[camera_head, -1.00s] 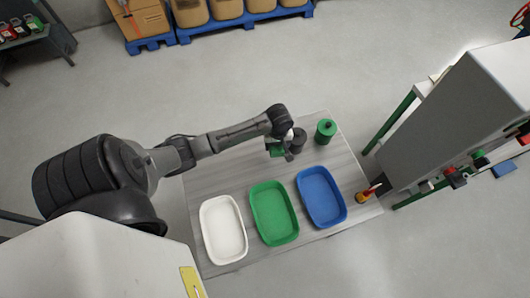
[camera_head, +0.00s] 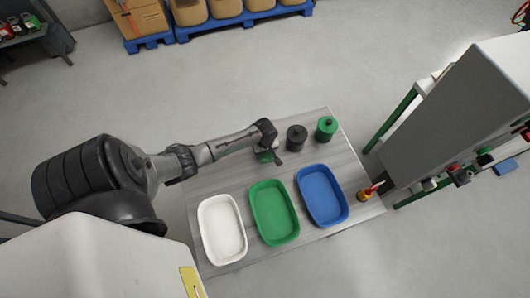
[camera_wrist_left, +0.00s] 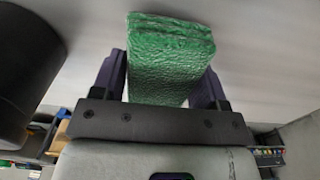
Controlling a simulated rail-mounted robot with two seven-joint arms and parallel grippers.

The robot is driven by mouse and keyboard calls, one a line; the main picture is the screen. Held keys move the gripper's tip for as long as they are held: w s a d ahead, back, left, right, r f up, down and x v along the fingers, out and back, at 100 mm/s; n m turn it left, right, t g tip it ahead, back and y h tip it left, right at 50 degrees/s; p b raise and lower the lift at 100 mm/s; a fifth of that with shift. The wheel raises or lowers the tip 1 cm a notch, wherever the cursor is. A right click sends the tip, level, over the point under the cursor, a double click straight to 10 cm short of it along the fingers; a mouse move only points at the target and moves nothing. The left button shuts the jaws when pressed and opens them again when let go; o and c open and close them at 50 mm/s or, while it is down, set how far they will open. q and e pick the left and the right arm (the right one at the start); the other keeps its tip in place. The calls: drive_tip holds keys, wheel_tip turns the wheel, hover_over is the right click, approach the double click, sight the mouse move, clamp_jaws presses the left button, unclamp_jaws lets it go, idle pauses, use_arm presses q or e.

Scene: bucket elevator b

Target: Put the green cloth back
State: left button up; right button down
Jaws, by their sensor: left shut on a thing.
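The green cloth (camera_wrist_left: 170,58) is a folded, textured block between the two fingers in the left wrist view. My left gripper (camera_wrist_left: 165,85) is shut on it. In the head view the left gripper (camera_head: 269,156) is over the back part of the grey table (camera_head: 210,185), left of a black canister. A bit of the green cloth (camera_head: 264,157) shows there, partly hidden by the gripper. I cannot tell whether the cloth touches the table. My right gripper is not in view.
A black canister (camera_head: 297,138) and a green canister (camera_head: 327,128) stand at the back right. White (camera_head: 222,230), green (camera_head: 274,212) and blue (camera_head: 322,196) trays line the front. A yellow-red item (camera_head: 366,194) stands at the right edge, near a grey cabinet (camera_head: 450,110).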

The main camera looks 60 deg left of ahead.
use_arm(q)
drive_tip(key=shift+f, duration=0.65)
drive_tip(key=shift+f, duration=0.15)
drive_tip(key=o, duration=1.2)
